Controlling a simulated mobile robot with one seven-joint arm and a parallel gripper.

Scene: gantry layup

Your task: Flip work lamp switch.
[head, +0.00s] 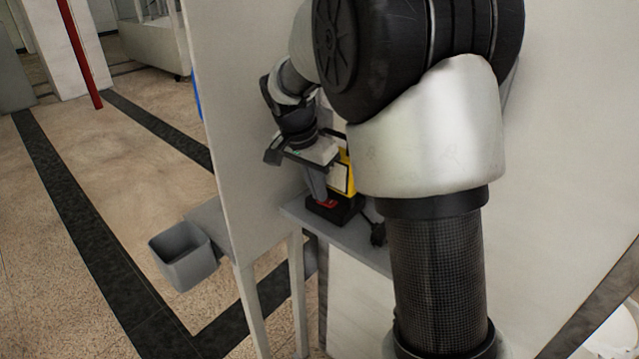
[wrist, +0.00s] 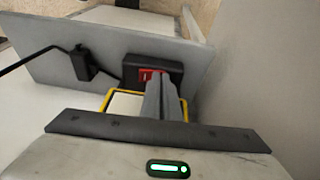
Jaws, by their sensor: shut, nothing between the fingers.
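The work lamp (head: 344,174) has a yellow frame and a black base, and stands on a small grey shelf. Its red switch (head: 327,203) is on the base. In the wrist view the red switch (wrist: 150,74) shows beside my fingertips, partly covered by them. My gripper (head: 318,196) is shut and empty, with its tips right over the switch. I cannot tell whether the tips touch it. In the wrist view my gripper (wrist: 160,80) also shows as closed grey fingers. My arm hides part of the lamp in the head view.
The grey shelf (wrist: 205,65) also holds a black plug block (wrist: 82,62) with a cord, beside the lamp. A pale panel (head: 235,110) stands close to the left of my gripper. A grey bin (head: 185,255) hangs at lower left, with open floor beyond.

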